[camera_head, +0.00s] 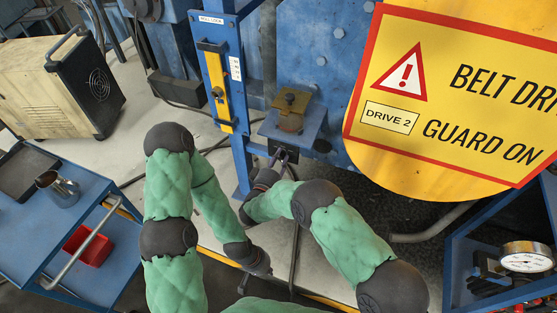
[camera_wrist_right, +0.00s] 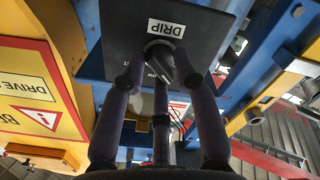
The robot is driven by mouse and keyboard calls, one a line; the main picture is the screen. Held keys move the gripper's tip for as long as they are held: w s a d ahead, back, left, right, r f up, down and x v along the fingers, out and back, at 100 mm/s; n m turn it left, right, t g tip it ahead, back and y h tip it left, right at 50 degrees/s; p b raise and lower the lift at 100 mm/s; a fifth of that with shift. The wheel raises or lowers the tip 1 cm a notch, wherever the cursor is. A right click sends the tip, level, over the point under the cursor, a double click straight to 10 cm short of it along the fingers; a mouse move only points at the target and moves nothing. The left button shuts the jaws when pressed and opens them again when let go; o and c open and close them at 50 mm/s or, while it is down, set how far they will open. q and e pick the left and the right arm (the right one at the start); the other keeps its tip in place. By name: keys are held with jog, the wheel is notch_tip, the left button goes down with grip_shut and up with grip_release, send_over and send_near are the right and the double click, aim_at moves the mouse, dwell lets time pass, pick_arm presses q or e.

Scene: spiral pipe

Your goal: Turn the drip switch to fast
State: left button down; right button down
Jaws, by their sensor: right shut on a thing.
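The drip switch is a round black knob (camera_wrist_right: 160,60) on a dark plate (camera_wrist_right: 122,38) marked DRIP in the right wrist view. White lettering beside the knob is partly covered, and I cannot read the knob's setting. My right gripper (camera_wrist_right: 157,82) has its fingers around the knob and is shut on it. In the head view my right gripper (camera_head: 281,157) reaches under a blue bracket (camera_head: 305,126), and the switch itself is hidden there. My left gripper (camera_head: 242,284) hangs low near the floor, away from the switch; its fingers are too small to judge.
A yellow guard (camera_head: 420,180) with a warning sign stands right of the bracket. A blue post with a yellow lock panel (camera_head: 218,85) is left of it. A blue cart (camera_head: 100,215) with a metal cup stands left. A gauge (camera_head: 526,257) is lower right.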

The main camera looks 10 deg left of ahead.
jog(key=m+b, duration=0.1)
jog(key=m, duration=0.1)
jog(key=m+b, duration=0.1)
jog(key=m, duration=0.2)
jog(key=shift+w+d+r, duration=0.15)
jog(key=shift+d, duration=0.05)
jog(key=m+b, duration=0.2)
jog(key=m, duration=0.3)
jog(key=shift+d+b, duration=0.15)
jog(key=shift+b, duration=0.25)
jog(key=m+b, duration=0.1)
jog(key=m, duration=0.1)
jog(key=m+b, duration=0.1)
jog(key=m, duration=0.1)
jog(key=m+b, duration=0.1)
jog(key=m, duration=0.1)
jog(key=shift+f, duration=0.35)
jog(key=shift+f+m+b, duration=0.15)
jog(key=shift+m+b, duration=1.85)
jog(key=shift+m, duration=0.5)
jog(key=c, duration=1.2)
grip_release()
jog(key=shift+d+f, duration=0.1)
jog(key=shift+r, duration=0.2)
